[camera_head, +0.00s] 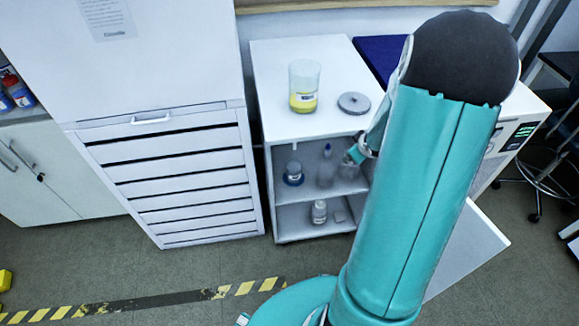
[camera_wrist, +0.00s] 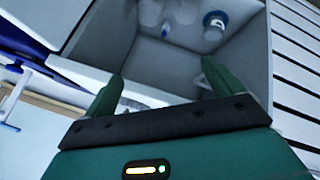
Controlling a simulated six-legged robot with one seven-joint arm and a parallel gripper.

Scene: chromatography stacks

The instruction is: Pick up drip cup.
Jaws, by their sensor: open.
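I cannot pick out a drip cup with certainty. Small vessels stand on the upper shelf of the open white cabinet (camera_head: 268,90): a dark-based round bottle (camera_head: 293,172) at the left and clear glassware (camera_head: 326,170) in the middle. In the wrist view a blue-ringed vessel (camera_wrist: 215,22) and blurred clear glassware (camera_wrist: 153,14) show inside the compartment. My gripper (camera_wrist: 161,72) is open, with nothing between its fingers, facing the compartment. In the head view my gripper (camera_head: 355,155) is small, at the shelf's right side, partly hidden by my arm.
A glass jar with yellow liquid (camera_head: 303,88) and a grey round lid (camera_head: 353,103) are on the cabinet top. A white bottle (camera_head: 319,211) stands on the lower shelf. A drawer unit (camera_head: 175,180) adjoins at left. Floor in front is clear, with striped tape (camera_head: 150,302).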

